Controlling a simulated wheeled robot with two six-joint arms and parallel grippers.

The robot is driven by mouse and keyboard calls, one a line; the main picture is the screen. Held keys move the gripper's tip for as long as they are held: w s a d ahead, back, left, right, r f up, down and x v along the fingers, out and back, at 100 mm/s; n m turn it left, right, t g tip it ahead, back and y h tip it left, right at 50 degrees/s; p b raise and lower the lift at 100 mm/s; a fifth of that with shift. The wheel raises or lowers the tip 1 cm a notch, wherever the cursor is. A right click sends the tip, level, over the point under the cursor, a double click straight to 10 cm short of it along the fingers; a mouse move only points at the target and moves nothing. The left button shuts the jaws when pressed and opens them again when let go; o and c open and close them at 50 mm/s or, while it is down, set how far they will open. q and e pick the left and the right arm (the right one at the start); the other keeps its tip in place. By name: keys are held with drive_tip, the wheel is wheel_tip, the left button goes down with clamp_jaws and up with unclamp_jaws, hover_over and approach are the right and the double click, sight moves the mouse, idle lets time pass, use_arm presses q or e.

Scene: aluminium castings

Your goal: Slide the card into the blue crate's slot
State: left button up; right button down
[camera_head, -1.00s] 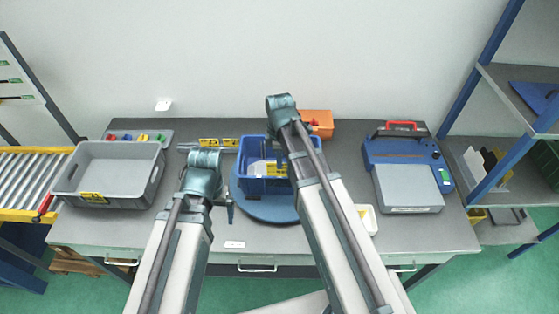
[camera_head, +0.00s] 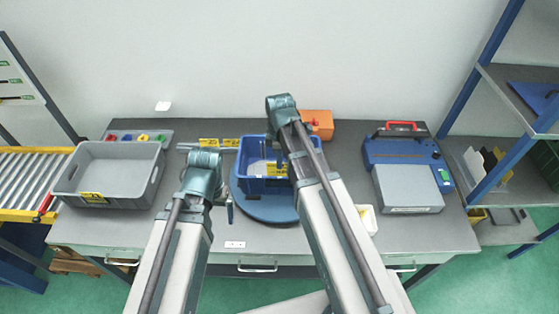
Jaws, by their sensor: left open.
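The blue crate (camera_head: 249,186) stands on a round blue turntable (camera_head: 262,209) at the middle of the table. A yellow card (camera_head: 277,169) shows at the crate's front, partly behind my right arm; I cannot tell whether it sits in the slot. The slot itself is too small to make out. My left gripper (camera_head: 230,207) is open, a little left of the crate and in front of it, with only a small part showing. My right gripper is hidden behind its own arm, which covers the crate's right side.
A grey crate (camera_head: 68,184) with a yellow label stands at left. Two yellow cards (camera_head: 209,143) lie behind the turntable. An orange box (camera_head: 320,121) is at the back, a blue-grey device (camera_head: 408,187) at right. A small white tray (camera_head: 369,217) lies beside my right arm.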

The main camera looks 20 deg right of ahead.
sight(280, 176)
drive_tip(key=shift+f+b, duration=2.85)
drive_tip(key=shift+b, duration=0.05)
drive_tip(key=c, duration=1)
unclamp_jaws()
wheel_tip(280, 176, up, 14)
drive_tip(key=p, duration=1.4)
drive_tip(key=s+a+f+m+b, duration=0.5)
drive_tip(key=s+f+b, duration=0.2)
drive_tip(key=f+b, duration=0.3)
drive_tip(key=s+a+f+m+h+b, duration=0.1)
drive_tip(key=s+a+f+m+b, duration=0.4)
drive_tip(key=f+b, duration=0.5)
drive_tip(key=shift+s+a+m, duration=0.25)
drive_tip(key=shift+s+m, duration=0.25)
drive_tip(key=shift+s, duration=0.65)
